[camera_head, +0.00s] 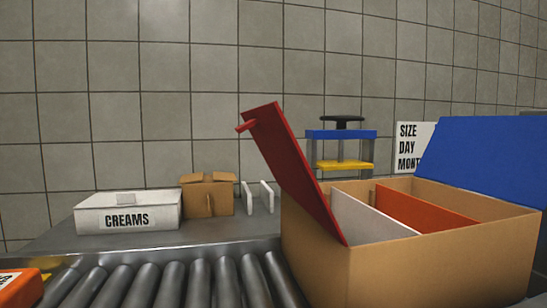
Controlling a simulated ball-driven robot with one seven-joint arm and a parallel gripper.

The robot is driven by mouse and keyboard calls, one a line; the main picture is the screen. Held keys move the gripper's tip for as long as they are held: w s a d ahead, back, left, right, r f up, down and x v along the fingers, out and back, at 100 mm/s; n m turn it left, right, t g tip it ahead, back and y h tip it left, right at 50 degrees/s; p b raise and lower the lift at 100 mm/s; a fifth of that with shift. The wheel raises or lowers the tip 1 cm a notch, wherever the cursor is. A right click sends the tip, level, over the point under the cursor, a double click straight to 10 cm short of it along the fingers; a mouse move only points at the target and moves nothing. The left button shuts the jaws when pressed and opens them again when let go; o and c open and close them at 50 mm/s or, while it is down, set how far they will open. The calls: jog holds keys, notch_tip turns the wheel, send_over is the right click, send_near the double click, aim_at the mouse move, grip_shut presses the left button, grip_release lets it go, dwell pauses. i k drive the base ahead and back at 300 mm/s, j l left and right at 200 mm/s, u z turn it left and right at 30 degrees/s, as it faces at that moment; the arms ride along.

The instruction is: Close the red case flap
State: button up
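The red case flap (290,165) stands open and tilted up to the left at the left side of a tan case (440,270). A small red peg (245,126) sticks out to the left near its top. A blue flap (485,160) stands open at the case's right back. Inside the case, a white divider (365,220) and an orange-red divider (425,208) are visible; the bottom is hidden. My gripper is not in view.
A roller conveyor (170,285) runs at the front left, with an orange box (18,285) at its left end. Behind are a white CREAMS box (95,218), a small cardboard box (207,197), white upright plates (258,195), a blue-and-yellow press (342,135) and a sign (408,145).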

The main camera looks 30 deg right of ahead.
aim_at(269, 129)
jog(key=j+u, duration=0.2)
jog(key=j, duration=0.25)
jog(key=i+j+u, duration=0.15)
jog(key=j, duration=0.3)
jog(key=j+u, duration=0.2)
jog(key=j, duration=0.2)
